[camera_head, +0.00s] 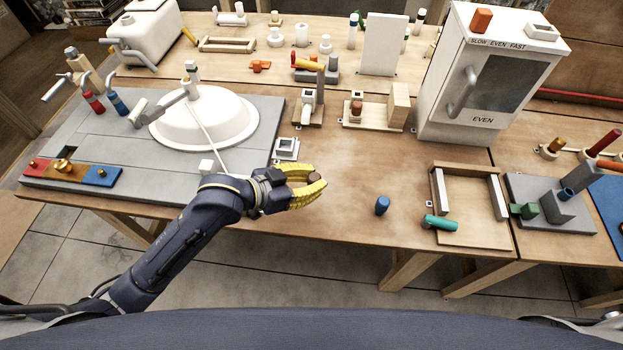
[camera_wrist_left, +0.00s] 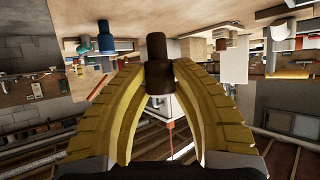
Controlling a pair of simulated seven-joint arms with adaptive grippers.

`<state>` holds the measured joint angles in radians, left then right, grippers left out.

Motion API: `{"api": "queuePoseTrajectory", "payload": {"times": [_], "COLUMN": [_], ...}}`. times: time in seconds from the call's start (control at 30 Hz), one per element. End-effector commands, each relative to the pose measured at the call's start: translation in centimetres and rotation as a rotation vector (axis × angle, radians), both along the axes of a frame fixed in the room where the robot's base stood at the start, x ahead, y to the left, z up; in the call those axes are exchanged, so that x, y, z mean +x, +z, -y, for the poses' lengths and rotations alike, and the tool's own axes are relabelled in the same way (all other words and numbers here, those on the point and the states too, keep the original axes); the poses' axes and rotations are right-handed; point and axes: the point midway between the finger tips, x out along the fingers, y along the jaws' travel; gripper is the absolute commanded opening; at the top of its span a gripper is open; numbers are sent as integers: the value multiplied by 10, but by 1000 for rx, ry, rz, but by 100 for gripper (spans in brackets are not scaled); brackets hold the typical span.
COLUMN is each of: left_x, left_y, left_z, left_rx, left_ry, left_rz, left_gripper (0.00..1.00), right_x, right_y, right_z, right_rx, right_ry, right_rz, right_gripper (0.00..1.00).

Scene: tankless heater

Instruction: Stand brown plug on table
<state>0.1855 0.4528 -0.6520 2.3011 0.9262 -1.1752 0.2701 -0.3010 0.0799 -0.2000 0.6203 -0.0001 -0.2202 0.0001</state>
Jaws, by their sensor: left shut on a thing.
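My left gripper (camera_head: 322,182), with yellow fingers, is shut on the brown plug (camera_head: 315,177) over the table's front part. In the left wrist view the fingertips (camera_wrist_left: 158,75) pinch the dark brown plug (camera_wrist_left: 157,48) from both sides. The plug has a narrower end and a wider end, and its long axis runs up and down that picture. The table (camera_head: 340,215) lies under the gripper in the head view. I cannot tell whether the plug touches it. My right gripper is not in view.
A blue plug (camera_head: 382,205) stands to the right, and a teal plug (camera_head: 440,223) lies by a wooden frame (camera_head: 437,190). A small white socket block (camera_head: 286,148) is just behind the gripper. A grey board with a white basin (camera_head: 205,120) is at left. Bare table lies right of the gripper.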

Motion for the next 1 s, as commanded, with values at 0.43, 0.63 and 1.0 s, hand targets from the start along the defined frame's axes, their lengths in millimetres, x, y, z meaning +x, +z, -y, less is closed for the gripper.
{"api": "queuePoseTrajectory", "payload": {"times": [0.43, 0.63, 1.0], "left_x": [0, 0, 0], "left_y": [-39, -51, -59], "left_z": [0, 0, 0], "left_rx": [1, 1, 1], "left_ry": [1, 1, 2], "left_rz": [-4, -4, -2], "left_gripper": [0, 0, 0], "right_x": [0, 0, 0], "right_y": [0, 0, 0], "right_z": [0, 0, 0], "right_rx": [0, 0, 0], "right_ry": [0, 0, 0], "right_rz": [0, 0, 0], "right_gripper": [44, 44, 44]}}
